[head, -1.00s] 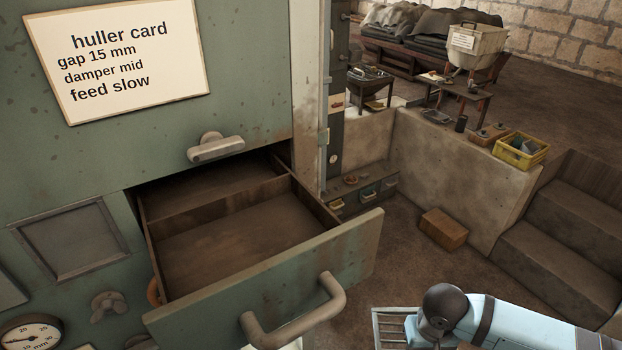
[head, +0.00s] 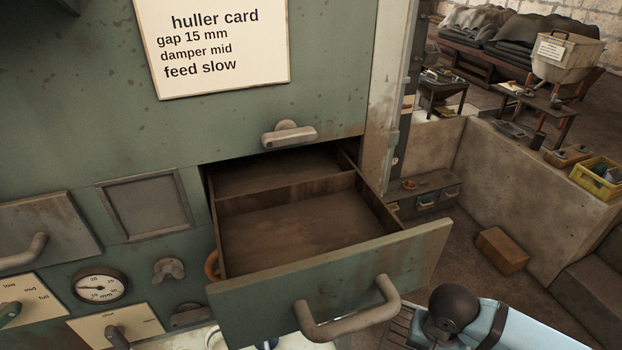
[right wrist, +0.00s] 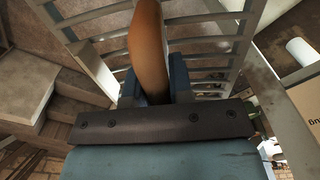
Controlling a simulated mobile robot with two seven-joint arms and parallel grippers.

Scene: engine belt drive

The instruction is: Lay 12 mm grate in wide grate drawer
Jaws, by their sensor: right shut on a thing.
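The wide grate drawer (head: 232,304) is pulled out of the green machine in the head view. Its brown inside looks empty, and a low cross wall divides it into a back and a front part. My right gripper (right wrist: 155,88) is shut on the grate's brown handle in the right wrist view. The grey barred grate (right wrist: 205,22) spreads out beyond the fingers. In the head view a bit of the grate (head: 398,324) shows at the bottom, right of the drawer handle, outside the drawer. The rest is hidden by my arm or cut off. My left gripper is not in view.
The drawer's bar handle (head: 350,325) juts out in front. A fixed grip (head: 289,134) sits above the opening. A gauge (head: 99,285) and knobs are on the panel at left. A brown block (head: 501,251) lies on the floor at right, before a low wall with a yellow crate (head: 597,181).

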